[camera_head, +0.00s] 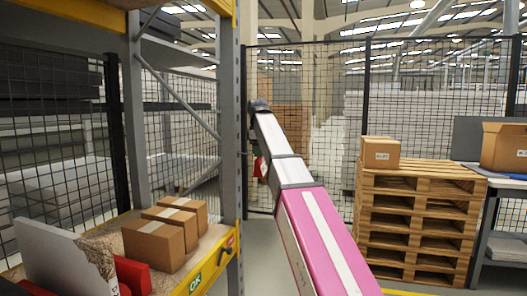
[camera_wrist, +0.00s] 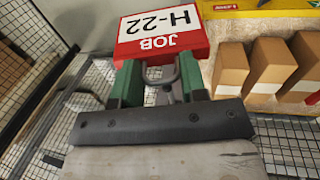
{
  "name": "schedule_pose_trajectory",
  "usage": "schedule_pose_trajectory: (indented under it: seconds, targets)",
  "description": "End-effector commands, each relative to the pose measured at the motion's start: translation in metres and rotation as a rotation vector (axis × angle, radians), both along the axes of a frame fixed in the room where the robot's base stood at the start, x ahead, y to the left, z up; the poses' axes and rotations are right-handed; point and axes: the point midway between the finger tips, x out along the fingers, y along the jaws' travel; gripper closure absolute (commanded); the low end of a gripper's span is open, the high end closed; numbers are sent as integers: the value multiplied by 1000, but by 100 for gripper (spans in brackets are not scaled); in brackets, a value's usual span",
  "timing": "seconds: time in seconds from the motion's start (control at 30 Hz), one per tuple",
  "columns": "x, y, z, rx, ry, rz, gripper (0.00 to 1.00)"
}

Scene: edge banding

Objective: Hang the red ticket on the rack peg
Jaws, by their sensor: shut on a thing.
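The red ticket (camera_wrist: 160,38) has a white face reading "JOB H-22", upside down in the wrist view. A grey metal loop at its edge sits between the green fingers of my gripper (camera_wrist: 160,78), which is shut on it. In the head view the ticket (camera_head: 260,167) is a small red patch beside my arm, left of the pink and white links. My gripper is mostly hidden there. A small red and dark fitting (camera_head: 230,241) sits on the rack's yellow front beam; I cannot tell whether it is the peg.
The rack's grey upright (camera_head: 229,130) stands left of my arm. Several cardboard boxes (camera_head: 153,243) sit on its shelf and also show right of the ticket in the wrist view (camera_wrist: 268,65). A pallet stack (camera_head: 415,215) stands at right, before a mesh fence.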

Motion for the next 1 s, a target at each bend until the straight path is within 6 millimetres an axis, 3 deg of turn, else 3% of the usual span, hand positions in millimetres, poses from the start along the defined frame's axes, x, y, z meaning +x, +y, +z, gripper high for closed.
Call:
schedule_pose_trajectory:
  seconds: [1.0]
  targets:
    - [20,48,-6,-1,-1,1,94]
